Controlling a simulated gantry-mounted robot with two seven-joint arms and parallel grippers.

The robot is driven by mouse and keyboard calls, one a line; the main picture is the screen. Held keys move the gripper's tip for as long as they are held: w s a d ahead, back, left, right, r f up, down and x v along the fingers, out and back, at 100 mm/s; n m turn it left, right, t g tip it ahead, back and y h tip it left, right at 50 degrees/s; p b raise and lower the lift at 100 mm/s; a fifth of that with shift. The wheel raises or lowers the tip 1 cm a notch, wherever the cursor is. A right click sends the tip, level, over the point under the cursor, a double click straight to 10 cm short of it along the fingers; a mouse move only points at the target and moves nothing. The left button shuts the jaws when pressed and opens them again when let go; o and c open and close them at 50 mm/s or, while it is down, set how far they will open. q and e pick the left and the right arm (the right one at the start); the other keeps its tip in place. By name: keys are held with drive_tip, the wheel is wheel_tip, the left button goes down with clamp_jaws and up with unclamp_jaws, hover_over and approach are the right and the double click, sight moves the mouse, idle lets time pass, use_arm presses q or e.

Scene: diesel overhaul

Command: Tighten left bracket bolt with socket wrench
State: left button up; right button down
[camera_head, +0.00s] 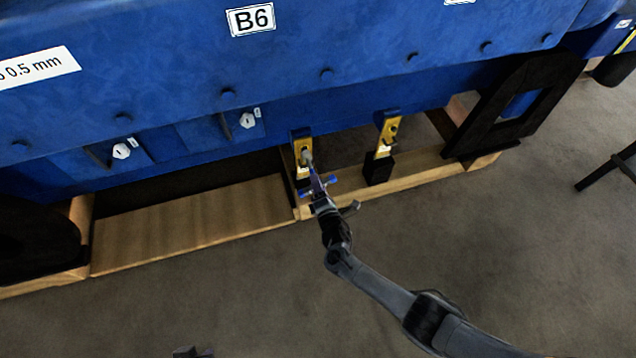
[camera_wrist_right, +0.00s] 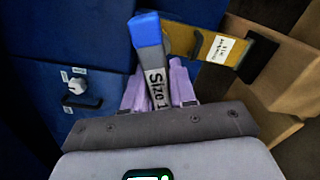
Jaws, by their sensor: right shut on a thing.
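The left bracket (camera_head: 296,142) is a yellow plate on the lower edge of the blue engine. My right gripper (camera_head: 319,193) is in front of it, shut on the socket wrench (camera_head: 309,162). The wrench's grey head overlaps the left bracket's face where the bolt sits; I cannot tell whether it is seated on it. In the right wrist view, the wrench (camera_wrist_right: 157,75) has a grey handle marked "Size 1" and a blue end, between the purple fingers. A yellow labelled bracket (camera_wrist_right: 195,42) shows behind it. A small dark shape at the head view's bottom edge may be my left gripper (camera_head: 192,352).
A second yellow bracket (camera_head: 385,135) with a black lower block stands to the right. A wooden pallet frame (camera_head: 195,212) runs under the engine. A black support (camera_head: 515,105) stands at right, and dark stand legs (camera_head: 608,170) at far right. The grey floor in front is clear.

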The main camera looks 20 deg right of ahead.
drive_tip(key=n, duration=0.6)
drive_tip(key=shift+w+r, duration=0.1)
drive_tip(key=shift+r, duration=0.05)
drive_tip(key=n+p, duration=0.1)
drive_tip(key=n, duration=0.5)
drive_tip(key=shift+a+n, duration=0.1)
drive_tip(key=shift+n, duration=0.2)
drive_tip(key=n, duration=0.6)
drive_tip(key=shift+a, duration=0.1)
drive_tip(key=n, duration=0.5)
drive_tip(key=shift+n, duration=1.1)
drive_tip(key=shift+w, duration=0.1)
